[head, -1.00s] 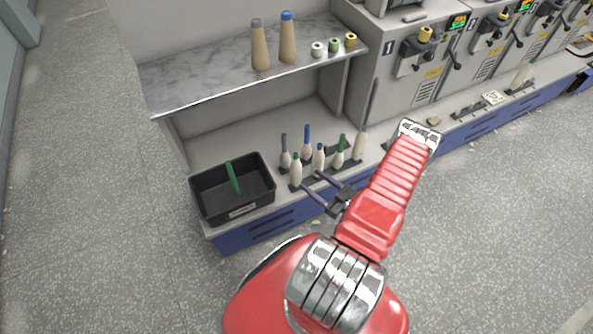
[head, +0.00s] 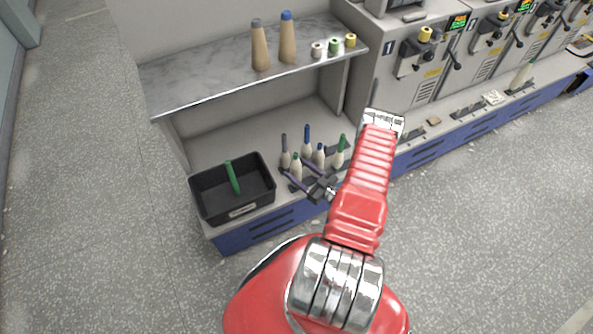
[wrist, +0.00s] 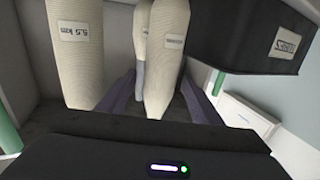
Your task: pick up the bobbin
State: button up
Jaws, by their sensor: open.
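Several cream bobbins with coloured tips stand upright on the lower counter in the head view. The front one, a green-tipped bobbin (head: 296,168), is at my gripper (head: 293,167). My gripper is open, with its two dark purple fingers reaching left around this bobbin. In the wrist view, a cream bobbin (wrist: 165,62) with a small label lies between the fingers of my gripper (wrist: 158,85). I cannot tell whether either finger touches it. Another labelled bobbin (wrist: 75,50) is to its left, and one more is partly hidden behind it.
A black bin (head: 208,212) with a green tube (head: 232,177) inside stands left of the bobbins. It also shows in the wrist view (wrist: 235,40). The marble shelf (head: 190,75) above holds two tan cones and small spools. Grey machines (head: 405,85) stand to the right.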

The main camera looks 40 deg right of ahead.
jog(key=w, duration=0.5)
jog(key=shift+w+a, duration=0.1)
jog(key=shift+a, duration=0.15)
dwell(0.6)
jog(key=c, duration=1.2)
notch_tip(320, 180, up, 18)
jog(key=shift+f, duration=0.1)
dwell(0.5)
dwell(0.5)
